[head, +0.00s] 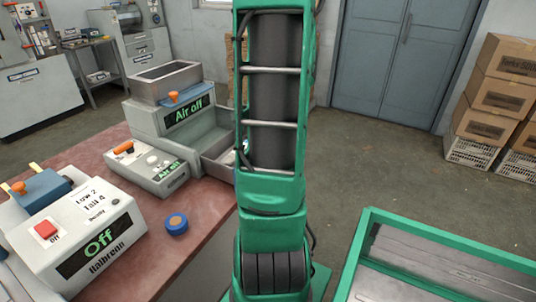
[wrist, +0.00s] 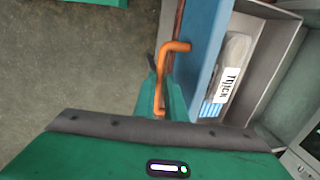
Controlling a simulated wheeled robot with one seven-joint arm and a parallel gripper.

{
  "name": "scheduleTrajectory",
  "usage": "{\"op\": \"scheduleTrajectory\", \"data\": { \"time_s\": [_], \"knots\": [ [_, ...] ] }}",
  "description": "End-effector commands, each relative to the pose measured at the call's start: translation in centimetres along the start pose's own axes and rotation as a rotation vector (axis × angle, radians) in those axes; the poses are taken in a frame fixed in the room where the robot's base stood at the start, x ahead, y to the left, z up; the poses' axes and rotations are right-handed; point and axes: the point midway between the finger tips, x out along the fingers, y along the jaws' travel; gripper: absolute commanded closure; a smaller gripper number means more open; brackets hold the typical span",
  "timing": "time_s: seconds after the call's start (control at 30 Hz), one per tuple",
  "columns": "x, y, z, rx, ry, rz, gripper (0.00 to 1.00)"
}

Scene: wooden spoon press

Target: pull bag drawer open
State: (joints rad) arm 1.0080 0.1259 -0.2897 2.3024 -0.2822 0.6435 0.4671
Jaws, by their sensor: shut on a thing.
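In the wrist view the bag drawer's blue front (wrist: 203,60) stands on edge with an orange bar handle (wrist: 175,47) on its outer face. In the head view the drawer's grey side (head: 217,150) juts from the machine marked "Air off" (head: 184,117). My arm hides the drawer front, handle and gripper there.
A control box marked "Off" (head: 85,240), a smaller "Air off" box (head: 150,168) and a blue round item (head: 176,223) sit on the reddish table (head: 205,205). A green-framed bin (head: 440,240) stands at right. Open floor (head: 385,165) lies beyond my arm.

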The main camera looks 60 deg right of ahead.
Motion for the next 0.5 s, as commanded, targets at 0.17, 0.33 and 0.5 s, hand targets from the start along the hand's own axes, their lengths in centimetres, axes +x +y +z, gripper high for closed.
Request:
{"op": "scheduleTrajectory", "data": {
  "time_s": [0.17, 0.33, 0.5],
  "knots": [
    [-0.17, -0.07, -0.29, 0.001, 0.007, -0.003, 0.71],
    [-0.12, -0.05, -0.18, 0.0, 0.005, -0.002, 0.71],
    [-0.9, -0.08, -0.22, 0.0, 0.007, -0.003, 0.71]
  ]
}}
